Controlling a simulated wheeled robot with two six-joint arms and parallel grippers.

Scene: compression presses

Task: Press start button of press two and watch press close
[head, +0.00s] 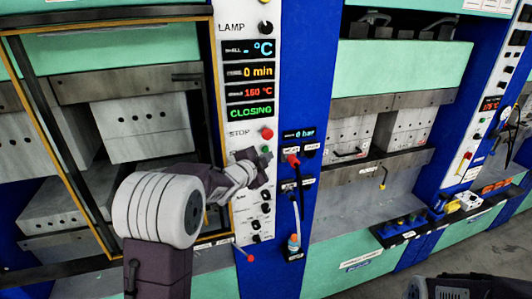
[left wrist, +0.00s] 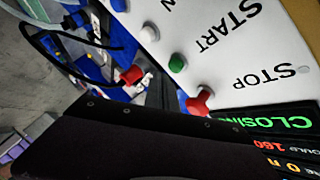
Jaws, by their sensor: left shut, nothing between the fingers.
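The control panel (head: 239,130) beside the left press (head: 140,120) has a lit display (head: 250,111) reading CLOSING in green. Above it are 160 °C in red and 0 min in orange. A red stop button (head: 267,132) sits below; it also shows in the left wrist view (left wrist: 203,100). The green start button (left wrist: 177,62) shows in the left wrist view, next to the word START; my gripper hides it in the head view. My left gripper (head: 264,158) is shut and empty at the panel, its tip close to the green button. Contact cannot be told.
A yellow-edged guard frame (head: 216,110) stands left of the panel. A blue column (head: 305,90) with a 0 bar display, red knob (head: 293,160) and cables is right of it. Another press (head: 385,120) and a blue tool tray (head: 410,233) lie farther right.

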